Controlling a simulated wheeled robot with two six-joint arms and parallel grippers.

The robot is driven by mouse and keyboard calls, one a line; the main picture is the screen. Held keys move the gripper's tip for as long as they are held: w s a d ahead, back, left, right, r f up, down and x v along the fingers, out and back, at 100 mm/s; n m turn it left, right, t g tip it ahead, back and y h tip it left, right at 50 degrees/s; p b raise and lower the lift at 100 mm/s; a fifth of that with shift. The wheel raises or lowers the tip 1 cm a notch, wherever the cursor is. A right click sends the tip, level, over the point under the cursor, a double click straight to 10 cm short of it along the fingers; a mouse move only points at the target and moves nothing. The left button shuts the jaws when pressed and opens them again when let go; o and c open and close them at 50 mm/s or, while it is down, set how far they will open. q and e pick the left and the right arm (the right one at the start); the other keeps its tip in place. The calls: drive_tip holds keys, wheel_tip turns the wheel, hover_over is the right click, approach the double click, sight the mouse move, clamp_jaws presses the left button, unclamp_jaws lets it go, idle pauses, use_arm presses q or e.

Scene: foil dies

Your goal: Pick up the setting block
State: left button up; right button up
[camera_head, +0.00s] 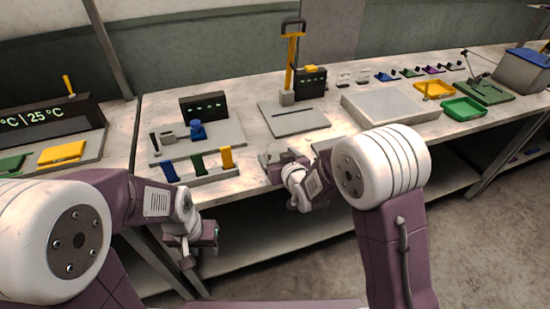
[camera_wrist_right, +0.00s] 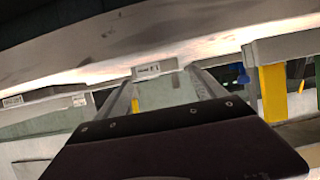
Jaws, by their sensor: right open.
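I cannot identify the setting block for certain. In the right wrist view a small pale labelled block or plate (camera_wrist_right: 155,69) shows beyond and between the fingertips of my right gripper (camera_wrist_right: 160,76). The two fingers are apart, and I see nothing gripped. In the head view my right gripper (camera_head: 276,158) is at the bench's front edge, right of the rack with blue, green and yellow pieces (camera_head: 200,175); its wrist partly hides it. My left gripper (camera_head: 190,248) hangs low in front of the bench, and its jaw opening is unclear.
A grey plate with a slot (camera_head: 296,120) lies behind my right gripper, near a yellow-topped post (camera_head: 292,62). A large pale slab (camera_head: 388,106), a yellow tray (camera_head: 434,89) and a green tray (camera_head: 463,108) are to the right. A blue knob (camera_head: 198,130) stands left on another plate.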

sight(275, 156)
drive_tip(key=shift+x, duration=1.1)
drive_tip(key=shift+d, duration=0.1)
drive_tip(key=shift+s+r, duration=0.1)
drive_tip(key=c, duration=0.4)
clamp_jaws()
wheel_tip(275, 156, up, 10)
drive_tip(key=p, duration=0.1)
drive_tip(key=shift+p, duration=0.4)
